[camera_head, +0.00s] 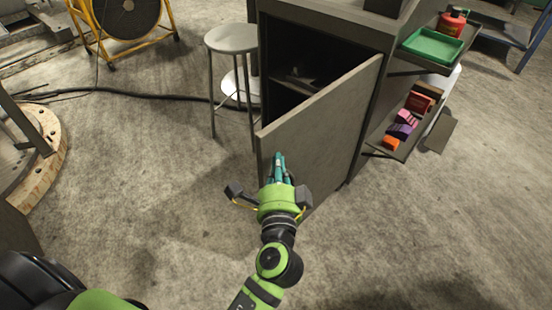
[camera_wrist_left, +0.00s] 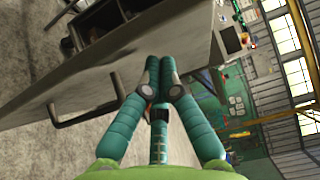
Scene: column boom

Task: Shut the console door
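The console door (camera_head: 318,135) is a flat grey panel. It stands open at an angle in front of the dark console interior (camera_head: 290,65), with its free edge at the left. In the left wrist view the door (camera_wrist_left: 130,80) crosses from lower left to upper right and carries a dark bar handle (camera_wrist_left: 75,118). My left gripper (camera_head: 279,158) is in front of the door's outer face, near its free edge. In the left wrist view its teal fingers (camera_wrist_left: 160,68) come together at the tips, with nothing seen between them. I cannot tell whether they touch the door. My right gripper is not in view.
A round stool (camera_head: 232,38) stands left of the console. Shelves at the right hold a green tray (camera_head: 432,47) and several small colored boxes (camera_head: 402,128). A yellow-framed fan (camera_head: 125,15) and a black cable (camera_head: 150,95) are behind.

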